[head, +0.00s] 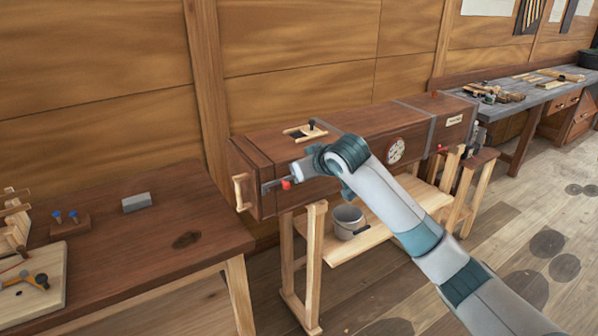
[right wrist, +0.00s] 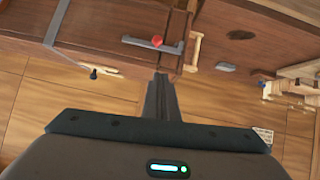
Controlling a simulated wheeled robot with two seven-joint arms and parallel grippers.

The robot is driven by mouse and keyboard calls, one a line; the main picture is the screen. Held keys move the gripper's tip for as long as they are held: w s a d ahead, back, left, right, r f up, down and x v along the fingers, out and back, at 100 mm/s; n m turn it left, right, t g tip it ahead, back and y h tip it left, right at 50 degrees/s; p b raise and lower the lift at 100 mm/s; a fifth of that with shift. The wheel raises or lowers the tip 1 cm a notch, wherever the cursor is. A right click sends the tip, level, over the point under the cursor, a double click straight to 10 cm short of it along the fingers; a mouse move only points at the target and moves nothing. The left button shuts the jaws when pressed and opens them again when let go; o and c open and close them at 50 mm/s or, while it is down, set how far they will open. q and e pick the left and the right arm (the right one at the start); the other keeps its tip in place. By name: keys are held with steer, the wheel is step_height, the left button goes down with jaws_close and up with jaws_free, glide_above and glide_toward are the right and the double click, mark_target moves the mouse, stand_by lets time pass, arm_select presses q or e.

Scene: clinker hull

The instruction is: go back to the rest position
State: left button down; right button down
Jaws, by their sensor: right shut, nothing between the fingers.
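My right arm reaches in from the lower right in the head view. My right gripper (head: 297,170) is close to the near end of a long dark wooden box (head: 365,128). The right wrist view shows its fingers (right wrist: 161,76) shut, with nothing between them. A grey latch bar (right wrist: 137,41) with a red knob (right wrist: 157,43) lies just past the fingertips; the red knob also shows in the head view (head: 286,184). I cannot tell whether the fingers touch the box. A pale wooden handle (head: 240,192) is on the box's end. My left gripper is not in view.
A brown table (head: 140,240) stands at the left with a grey block (head: 136,202) and blue-topped pegs. A metal bucket (head: 347,221) sits on the shelf under the box. A workbench (head: 520,98) with tools stands at the back right. Open floor lies at the right.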

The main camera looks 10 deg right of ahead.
stand_by(0.3)
steer(key=s+d+f+m+g+h+b, duration=0.1)
steer(key=d+f, duration=0.1)
steer(key=f, duration=1.4)
steer(key=s+d+f+m+g+b, duration=0.1)
steer(key=s+d+f, duration=0.15)
steer(key=f, duration=1.35)
steer(key=s+d+f+g+b, duration=0.1)
steer(key=s+f, duration=0.4)
steer(key=f, duration=0.4)
steer(key=s+d+f+m+g+h, duration=0.1)
steer(key=s+d+f, duration=0.1)
steer(key=s+f, duration=0.5)
steer(key=s+d+f+b, duration=0.1)
steer(key=s+f, duration=0.2)
steer(key=f, duration=0.8)
steer(key=s+d+f+g+b, duration=0.1)
steer(key=s+f+g, duration=0.1)
steer(key=s+f, duration=0.95)
steer(key=s+d+f+g, duration=0.1)
steer(key=s+f, duration=0.7)
steer(key=s, duration=0.6)
steer(key=s+f+g, duration=0.1)
steer(key=s+f, duration=0.3)
steer(key=s, duration=1.1)
steer(key=s+a+f+g+h+b, duration=0.1)
steer(key=s+f, duration=0.3)
steer(key=s, duration=1.1)
steer(key=shift+s+f+n+g, duration=0.15)
steer(key=shift+s+n+g, duration=0.25)
